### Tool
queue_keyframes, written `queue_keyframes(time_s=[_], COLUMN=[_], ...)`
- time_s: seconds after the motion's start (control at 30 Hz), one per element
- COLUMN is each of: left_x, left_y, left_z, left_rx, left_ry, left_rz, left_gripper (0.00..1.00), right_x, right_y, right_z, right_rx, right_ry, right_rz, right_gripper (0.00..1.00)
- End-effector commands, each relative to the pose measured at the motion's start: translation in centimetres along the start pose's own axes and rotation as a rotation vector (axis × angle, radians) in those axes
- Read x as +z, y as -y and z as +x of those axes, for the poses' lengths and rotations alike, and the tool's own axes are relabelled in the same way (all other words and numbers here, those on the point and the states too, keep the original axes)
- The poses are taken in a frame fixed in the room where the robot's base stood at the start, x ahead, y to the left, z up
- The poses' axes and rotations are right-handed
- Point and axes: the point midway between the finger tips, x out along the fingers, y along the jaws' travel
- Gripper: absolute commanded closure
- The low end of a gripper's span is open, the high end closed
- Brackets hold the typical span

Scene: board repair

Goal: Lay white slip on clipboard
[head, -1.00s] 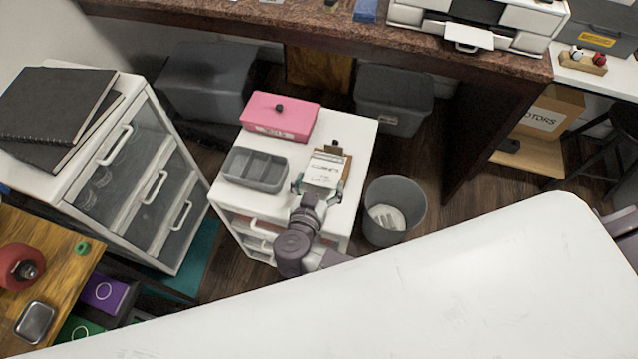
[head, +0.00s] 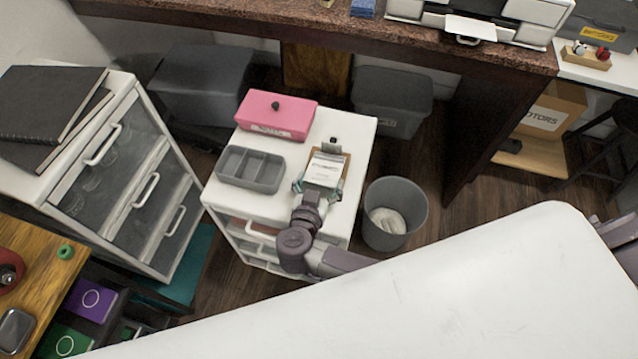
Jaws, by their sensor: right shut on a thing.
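The clipboard (head: 343,158) is brown with a dark clip at its far end. It lies on top of the white drawer cabinet (head: 352,127). A white slip (head: 325,169) with print on it shows over the clipboard, between my right gripper's fingers. My right gripper (head: 320,185) is over the near end of the clipboard, shut on the white slip. I cannot tell whether the slip touches the board. My left gripper is not in view.
A pink box (head: 277,114) and a grey divided tray (head: 250,168) stand on the same cabinet, left of the clipboard. A grey bin (head: 396,212) is on the floor to the right. A large white surface (head: 470,290) fills the foreground.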

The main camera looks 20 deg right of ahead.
Motion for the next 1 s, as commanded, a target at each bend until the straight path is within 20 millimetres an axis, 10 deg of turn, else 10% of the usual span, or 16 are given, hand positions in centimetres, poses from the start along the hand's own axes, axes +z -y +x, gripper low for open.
queue_keyframes(time_s=[0.2, 0.23, 0.3, 0.73, 1.0], left_x=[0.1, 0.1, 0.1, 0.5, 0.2], left_y=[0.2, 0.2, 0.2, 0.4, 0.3], left_z=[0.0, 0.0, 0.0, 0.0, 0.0], left_rx=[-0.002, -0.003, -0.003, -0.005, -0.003], left_ry=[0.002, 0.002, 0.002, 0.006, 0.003], left_rz=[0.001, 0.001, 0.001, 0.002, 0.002], left_gripper=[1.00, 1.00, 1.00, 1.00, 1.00], right_x=[0.0, 0.0, 0.0, 0.1, 0.2], right_y=[0.0, 0.0, 0.0, 0.1, 0.0], right_z=[0.0, 0.0, 0.0, -0.7, -5.9], right_rx=[0.000, 0.000, 0.000, -0.002, -0.001], right_ry=[0.000, 0.000, 0.000, 0.002, 0.006], right_rz=[0.001, 0.001, 0.001, 0.002, 0.003], right_gripper=[0.44, 0.09, 0.00, 0.00, 0.00])
